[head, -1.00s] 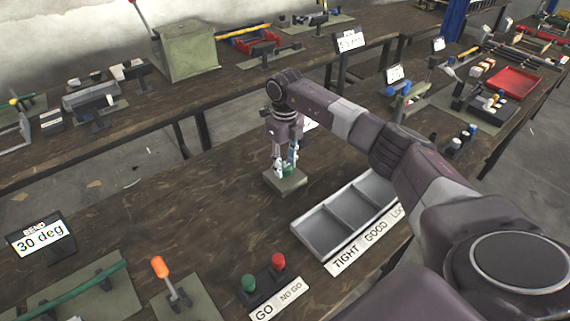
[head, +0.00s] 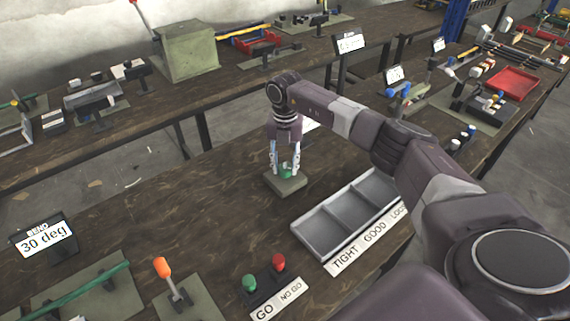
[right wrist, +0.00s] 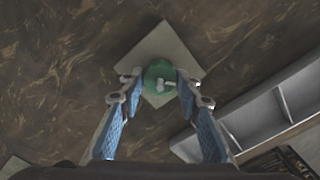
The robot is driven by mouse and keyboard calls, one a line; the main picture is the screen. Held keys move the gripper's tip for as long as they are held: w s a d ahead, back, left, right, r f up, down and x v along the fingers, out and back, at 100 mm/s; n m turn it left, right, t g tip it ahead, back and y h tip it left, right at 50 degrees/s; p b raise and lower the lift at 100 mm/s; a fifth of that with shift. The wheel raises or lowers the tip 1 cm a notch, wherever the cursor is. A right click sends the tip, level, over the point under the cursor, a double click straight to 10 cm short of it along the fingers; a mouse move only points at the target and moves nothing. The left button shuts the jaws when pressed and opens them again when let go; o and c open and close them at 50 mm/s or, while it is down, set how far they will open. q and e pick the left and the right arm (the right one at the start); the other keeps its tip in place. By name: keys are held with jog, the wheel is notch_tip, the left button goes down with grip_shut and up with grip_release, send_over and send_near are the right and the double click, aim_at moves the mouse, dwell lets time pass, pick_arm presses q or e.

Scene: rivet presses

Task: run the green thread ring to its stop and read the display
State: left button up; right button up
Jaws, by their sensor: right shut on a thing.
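The green thread ring (head: 287,171) sits on a small grey-green block (head: 287,187) on the dark wooden bench. It also shows in the right wrist view as a round green thing (right wrist: 160,78) with a pale piece on its top. My right gripper (head: 285,166) points down over the block, with its blue-padded fingers on opposite sides of the ring. In the right wrist view my right gripper (right wrist: 160,84) is shut on the ring. A display behind the gripper is mostly hidden by my arm, and no reading shows on it. My left gripper is not in view.
A grey three-part tray (head: 345,217) labelled TIGHT, GOOD and LOOSE, its last word partly hidden, stands right of the block. A "30 deg" sign (head: 45,237) is at left. Bench left of the block is clear.

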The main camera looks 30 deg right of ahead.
aim_at(285, 167)
jog(key=shift+r+m, duration=0.1)
jog(key=shift+m, duration=0.5)
jog(key=shift+w, duration=0.1)
jog(key=o, duration=1.2)
jog(key=shift+c, duration=0.2)
notch_tip(285, 167, up, 12)
dwell(0.6)
